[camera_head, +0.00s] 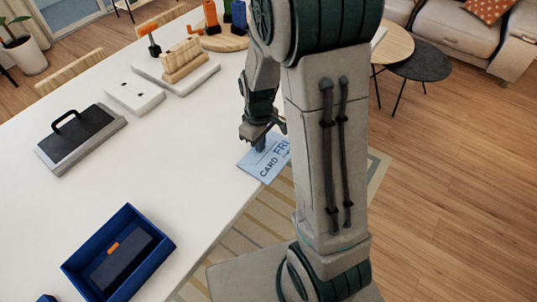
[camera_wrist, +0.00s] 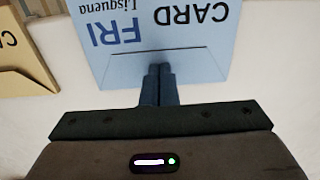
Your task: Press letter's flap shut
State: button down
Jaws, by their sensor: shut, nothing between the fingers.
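The letter is a light blue envelope (camera_head: 258,166) with "CARD" and "FRI" printed on it, lying at the table's right edge; part of it is behind my arm. In the wrist view the envelope (camera_wrist: 188,63) lies flat-looking under my fingers, its print upside down, with a thin flap line running across it. My gripper (camera_head: 260,146) is shut and empty, pointing down at the envelope. In the wrist view my fingertips (camera_wrist: 159,68) are just below the flap line, over the envelope's near edge area; I cannot tell whether they touch it.
A tan envelope (camera_wrist: 22,68) lies to the left in the wrist view. On the white table (camera_head: 180,140) stand a blue tray (camera_head: 75,268) with a dark block, a dark handled block (camera_head: 78,140), a white plate (camera_head: 135,97) and a wooden rack (camera_head: 184,62). The table's middle is clear.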

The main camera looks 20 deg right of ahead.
jog(key=shift+s, duration=0.1)
notch_tip(320, 180, up, 8)
jog(key=p, duration=0.5)
jog(key=shift+p, duration=0.35)
dwell(0.6)
notch_tip(320, 180, up, 9)
jog(key=m+t, duration=0.2)
jog(key=m, duration=0.1)
send_over(266, 165)
jog(key=s+r+m+t+b, duration=0.1)
jog(key=s+r+m, duration=0.3)
jog(key=s, duration=0.4)
jog(key=shift+s+r+t, duration=0.4)
jog(key=shift+r, duration=0.25)
